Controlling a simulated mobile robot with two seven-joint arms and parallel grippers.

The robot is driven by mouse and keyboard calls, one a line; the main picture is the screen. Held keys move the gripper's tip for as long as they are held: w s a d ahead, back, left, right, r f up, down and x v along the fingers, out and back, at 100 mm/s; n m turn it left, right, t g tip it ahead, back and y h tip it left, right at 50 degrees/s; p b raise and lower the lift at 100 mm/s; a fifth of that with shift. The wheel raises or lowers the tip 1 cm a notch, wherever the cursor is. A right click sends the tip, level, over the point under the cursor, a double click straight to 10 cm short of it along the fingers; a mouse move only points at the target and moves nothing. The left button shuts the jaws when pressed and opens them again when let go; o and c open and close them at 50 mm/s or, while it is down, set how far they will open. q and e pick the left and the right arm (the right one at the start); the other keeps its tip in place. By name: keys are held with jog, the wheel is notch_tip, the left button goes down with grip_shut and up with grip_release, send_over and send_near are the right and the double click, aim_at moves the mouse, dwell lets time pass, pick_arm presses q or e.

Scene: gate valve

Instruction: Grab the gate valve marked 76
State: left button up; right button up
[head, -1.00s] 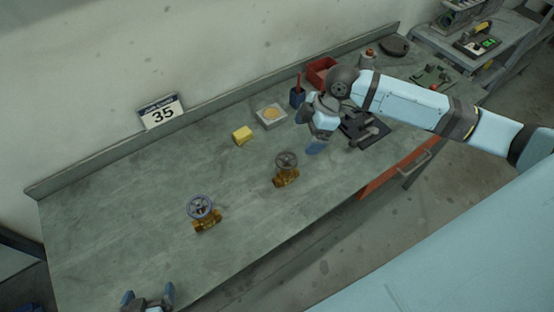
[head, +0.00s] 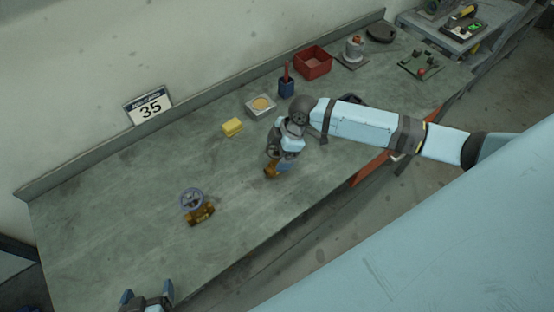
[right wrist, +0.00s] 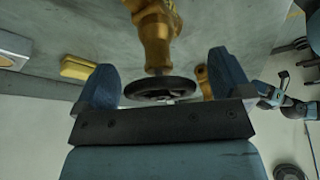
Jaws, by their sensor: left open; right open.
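One brass gate valve (head: 200,215) with a blue-grey handwheel stands on the workbench at centre left in the head view. A second brass gate valve (head: 270,172) is partly hidden under my right gripper (head: 279,158). In the right wrist view, its dark handwheel (right wrist: 160,89) lies between the two open fingers of my right gripper (right wrist: 164,82), with a gap on each side; its brass body (right wrist: 156,40) extends beyond. Part of the other valve (right wrist: 203,80) shows by the right finger. No 76 marking is readable. My left gripper (head: 147,294) is open and empty at the bench's near-left edge.
A yellow block (head: 232,127), a grey square with a yellow centre (head: 261,105), a blue holder (head: 286,88) and a red bin (head: 313,63) stand along the back of the workbench (head: 110,215). Bench space between the valves is clear.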

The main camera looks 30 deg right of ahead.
jog(key=shift+w+a+f, duration=0.1)
jog(key=shift+a+f, duration=0.1)
jog(key=shift+f, duration=0.5)
jog(key=shift+r, duration=0.1)
jog(key=shift+c, duration=0.8)
jog(key=c, duration=1.5)
